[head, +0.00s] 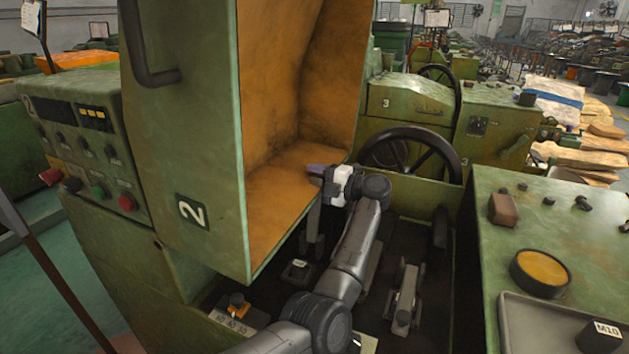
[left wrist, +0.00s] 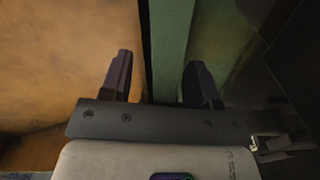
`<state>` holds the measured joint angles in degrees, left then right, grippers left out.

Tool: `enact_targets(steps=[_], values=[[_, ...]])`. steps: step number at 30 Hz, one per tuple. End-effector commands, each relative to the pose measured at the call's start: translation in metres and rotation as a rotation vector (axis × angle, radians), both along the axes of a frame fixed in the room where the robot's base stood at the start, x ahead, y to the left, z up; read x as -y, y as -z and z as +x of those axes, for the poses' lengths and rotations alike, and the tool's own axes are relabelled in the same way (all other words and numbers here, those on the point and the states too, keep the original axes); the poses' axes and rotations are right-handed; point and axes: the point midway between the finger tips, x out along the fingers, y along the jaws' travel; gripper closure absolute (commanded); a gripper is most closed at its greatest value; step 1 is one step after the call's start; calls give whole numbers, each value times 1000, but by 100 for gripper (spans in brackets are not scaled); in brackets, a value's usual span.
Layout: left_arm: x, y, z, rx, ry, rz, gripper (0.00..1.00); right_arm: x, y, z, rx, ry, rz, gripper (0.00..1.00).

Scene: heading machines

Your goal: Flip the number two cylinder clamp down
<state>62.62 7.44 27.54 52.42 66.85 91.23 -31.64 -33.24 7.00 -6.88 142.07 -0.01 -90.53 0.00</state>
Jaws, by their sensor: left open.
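The part marked with a number 2 is a large green hood-like clamp (head: 185,120) standing upright in the head view, its orange inside (head: 290,110) facing right. A black handle (head: 150,45) is on its outer left face. My left gripper (head: 318,171) is at the lower right edge of the orange inside. In the left wrist view the same gripper (left wrist: 162,78) is open, its dark fingers apart. The orange surface lies behind its left finger, and a green edge (left wrist: 172,45) shows between the fingers. I cannot tell whether the fingers touch it. My right gripper is not in view.
A control box (head: 85,150) with buttons stands at the left. A black handwheel (head: 410,150) and a green machine marked 3 (head: 415,100) are behind my arm. A green panel (head: 560,220) with a yellow button is at the right. A dark machine bed with levers lies below.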

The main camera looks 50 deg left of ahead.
Motion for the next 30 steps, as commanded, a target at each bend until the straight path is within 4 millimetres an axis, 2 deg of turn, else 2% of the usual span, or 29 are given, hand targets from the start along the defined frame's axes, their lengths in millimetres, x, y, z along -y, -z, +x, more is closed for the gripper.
enact_targets(steps=[4,21,30], values=[[0,0,0,0,0,0,46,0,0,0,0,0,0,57],[0,0,0,0,0,0,100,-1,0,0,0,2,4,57],[2,-1,-2,14,0,7,100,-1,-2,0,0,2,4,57]])
